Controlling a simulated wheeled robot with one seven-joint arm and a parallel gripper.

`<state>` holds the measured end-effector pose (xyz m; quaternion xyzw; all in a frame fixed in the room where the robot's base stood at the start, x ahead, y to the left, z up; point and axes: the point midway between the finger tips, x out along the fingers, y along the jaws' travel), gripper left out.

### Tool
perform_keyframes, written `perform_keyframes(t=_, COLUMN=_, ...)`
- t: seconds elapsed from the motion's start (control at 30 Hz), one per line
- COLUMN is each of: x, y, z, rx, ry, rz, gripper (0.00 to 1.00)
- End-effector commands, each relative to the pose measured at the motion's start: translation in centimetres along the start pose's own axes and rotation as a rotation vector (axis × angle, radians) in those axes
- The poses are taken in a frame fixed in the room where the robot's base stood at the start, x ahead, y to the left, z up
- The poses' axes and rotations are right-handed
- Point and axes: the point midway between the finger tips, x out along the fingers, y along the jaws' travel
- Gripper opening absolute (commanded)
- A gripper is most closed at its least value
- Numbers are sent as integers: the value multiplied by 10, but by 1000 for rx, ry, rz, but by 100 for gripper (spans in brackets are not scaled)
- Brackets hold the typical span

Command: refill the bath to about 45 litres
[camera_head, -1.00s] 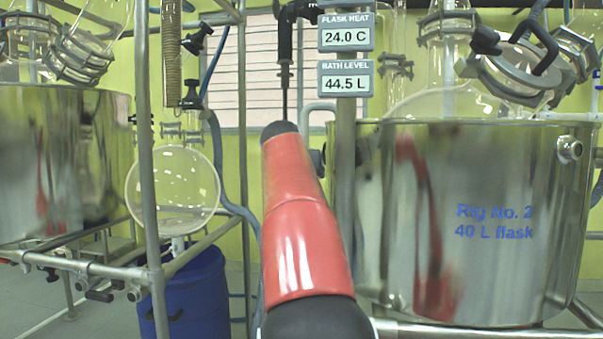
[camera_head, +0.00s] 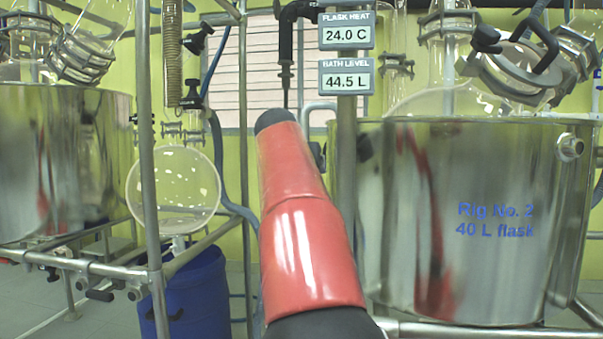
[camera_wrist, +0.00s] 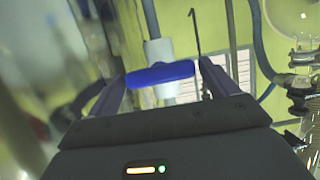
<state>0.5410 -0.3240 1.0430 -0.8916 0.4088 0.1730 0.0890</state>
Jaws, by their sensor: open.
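The bath of Rig No. 2 (camera_head: 400,240) is a large steel vessel at the right of the head view, with a glass flask in it. The bath level display (camera_head: 346,77) on the post reads 44.5 L. In the wrist view a blue handle (camera_wrist: 150,75) sits on a pale valve body (camera_wrist: 158,50) on a pipe. My gripper (camera_wrist: 162,80) is open, with one finger on each side of the blue handle. Whether a finger touches the handle I cannot tell. In the head view my red arm hides the gripper and the blue handle.
The flask heat display (camera_head: 346,31) reads 24.0 C. Another steel bath (camera_head: 90,180) stands at the left. A round glass flask (camera_head: 173,188) and a blue drum (camera_head: 197,295) stand between the rigs, behind metal frame tubes (camera_head: 149,170). My arm is close to the post.

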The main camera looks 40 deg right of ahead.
Motion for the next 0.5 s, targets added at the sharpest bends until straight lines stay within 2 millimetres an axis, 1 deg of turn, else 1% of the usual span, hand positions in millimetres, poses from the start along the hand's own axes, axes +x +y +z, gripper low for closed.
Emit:
perform_keyframes(t=0.03, x=-10, y=0, z=1, rx=-1, ry=1, rz=-2, gripper=85)
perform_keyframes(t=0.1, x=-21, y=0, z=1, rx=0, ry=2, rz=-3, gripper=85)
perform_keyframes(t=0.2, x=-33, y=0, z=0, rx=0, ry=1, rz=-1, gripper=85)
perform_keyframes(t=0.3, x=-39, y=0, z=1, rx=1, ry=0, rz=-1, gripper=85)
perform_keyframes(t=0.5, x=-41, y=0, z=0, rx=1, ry=-1, rz=0, gripper=85)
